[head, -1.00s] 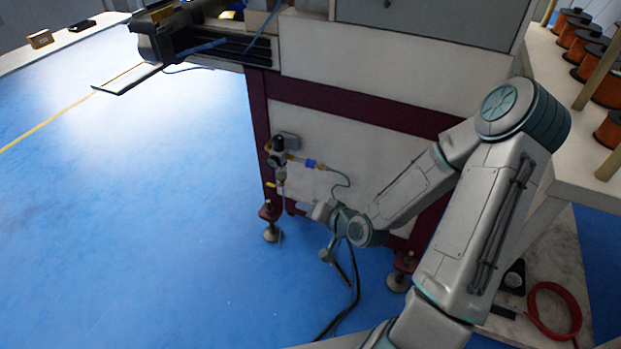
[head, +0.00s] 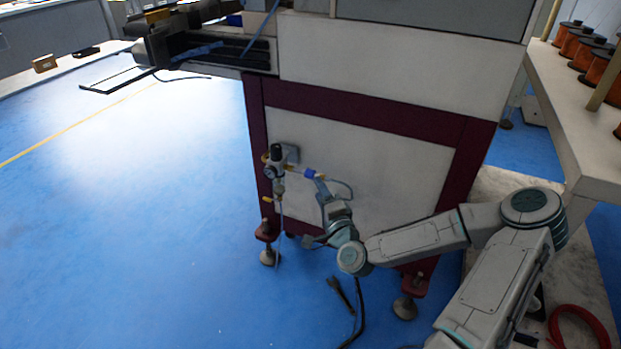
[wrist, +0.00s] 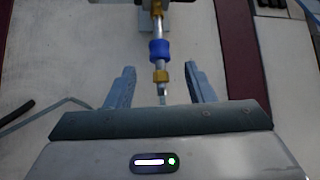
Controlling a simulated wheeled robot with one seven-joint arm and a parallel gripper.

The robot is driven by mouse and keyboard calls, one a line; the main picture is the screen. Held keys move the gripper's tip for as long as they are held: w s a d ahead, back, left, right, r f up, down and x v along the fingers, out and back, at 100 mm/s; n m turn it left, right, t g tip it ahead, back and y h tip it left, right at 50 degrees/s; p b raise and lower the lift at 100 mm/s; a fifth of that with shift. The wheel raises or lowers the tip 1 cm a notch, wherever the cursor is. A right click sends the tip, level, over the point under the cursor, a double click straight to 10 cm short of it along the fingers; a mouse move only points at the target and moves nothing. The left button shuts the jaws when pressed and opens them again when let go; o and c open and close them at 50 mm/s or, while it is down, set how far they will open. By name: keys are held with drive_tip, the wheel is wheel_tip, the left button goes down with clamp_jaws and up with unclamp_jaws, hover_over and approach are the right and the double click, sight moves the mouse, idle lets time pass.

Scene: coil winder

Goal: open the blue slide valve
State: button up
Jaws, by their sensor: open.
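The blue slide valve (head: 310,173) is a short blue sleeve on a thin horizontal air line with brass fittings, on the machine's side panel. In the wrist view the blue sleeve (wrist: 161,49) sits on a metal tube, with a brass fitting (wrist: 161,76) on the near side. My gripper (wrist: 162,85) is open. Its two fingers stand apart on either side of the line, around the brass end, with the blue sleeve just beyond the fingertips. I see no contact. In the head view my gripper (head: 318,186) is just below and right of the valve, small and partly merged with it.
A regulator with a gauge (head: 275,165) stands left of the valve, with a yellow-handled fitting (head: 268,199) below. A thin hose (head: 345,186) curves off to the right. A maroon machine leg (head: 257,130) is at the left. Blue floor (head: 150,220) is open on the left.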

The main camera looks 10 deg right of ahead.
sight(311, 173)
drive_tip(key=w, duration=0.2)
drive_tip(key=w+a+b, duration=0.1)
drive_tip(key=w, duration=0.4)
drive_tip(key=shift+w+a+r+b, duration=0.15)
drive_tip(key=shift+w+r+b, duration=0.15)
drive_tip(key=shift+r, duration=0.1)
